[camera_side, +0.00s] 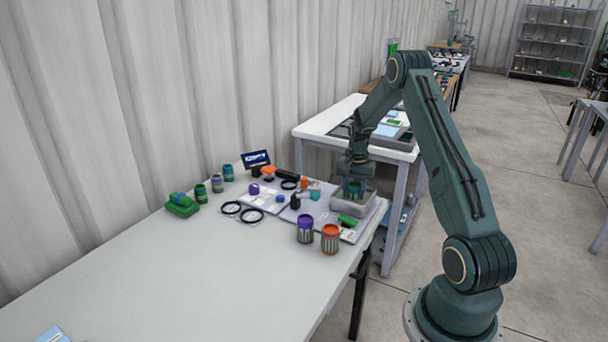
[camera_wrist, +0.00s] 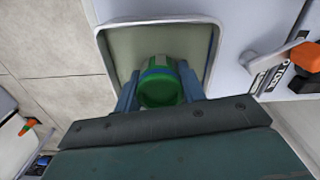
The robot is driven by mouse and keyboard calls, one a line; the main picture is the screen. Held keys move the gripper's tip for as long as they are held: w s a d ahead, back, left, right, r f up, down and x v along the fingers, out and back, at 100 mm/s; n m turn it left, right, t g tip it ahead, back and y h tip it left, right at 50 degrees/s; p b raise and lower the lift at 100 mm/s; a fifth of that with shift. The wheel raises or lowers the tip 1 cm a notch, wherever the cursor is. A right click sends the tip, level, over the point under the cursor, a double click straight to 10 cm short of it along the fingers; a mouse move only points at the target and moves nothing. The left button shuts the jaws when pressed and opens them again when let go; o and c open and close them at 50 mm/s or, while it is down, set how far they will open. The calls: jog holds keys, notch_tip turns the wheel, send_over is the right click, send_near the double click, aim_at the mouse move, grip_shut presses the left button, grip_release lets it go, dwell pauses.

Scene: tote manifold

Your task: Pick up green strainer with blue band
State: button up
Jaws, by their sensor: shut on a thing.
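The green strainer with a blue band (camera_wrist: 160,86) is between the fingers of my gripper (camera_wrist: 160,95) in the wrist view, with one finger on each side. My gripper is shut on it. It is over or inside a grey tote (camera_wrist: 109,55); I cannot tell whether it touches the tote's floor. In the side view my gripper (camera_side: 355,184) points down at the tote (camera_side: 352,206) near the table's far right edge. The strainer shows there as a small green and blue shape (camera_side: 354,188), partly hidden by the fingers.
An orange-topped strainer (camera_side: 330,239) and a purple-topped one (camera_side: 305,230) stand in front of the tote. A green cylinder (camera_side: 347,220) lies close to it. Black rings (camera_side: 251,215), several other strainers and a small screen (camera_side: 256,159) are further left.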

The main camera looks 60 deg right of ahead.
aim_at(354, 184)
jog(key=shift+r, duration=0.1)
notch_tip(354, 184, up, 20)
dwell(0.6)
dwell(0.5)
jog(key=w+a+f+n, duration=0.3)
jog(key=w+a+f, duration=0.3)
jog(key=w+a, duration=0.4)
jog(key=w+a+f+n, duration=0.3)
jog(key=w+a+f, duration=0.4)
jog(key=w, duration=0.8)
jog(key=a, duration=0.3)
jog(key=shift+w+a, duration=0.25)
jog(key=shift+a, duration=0.05)
jog(key=shift+f, duration=0.3)
jog(key=shift+f, duration=3.65)
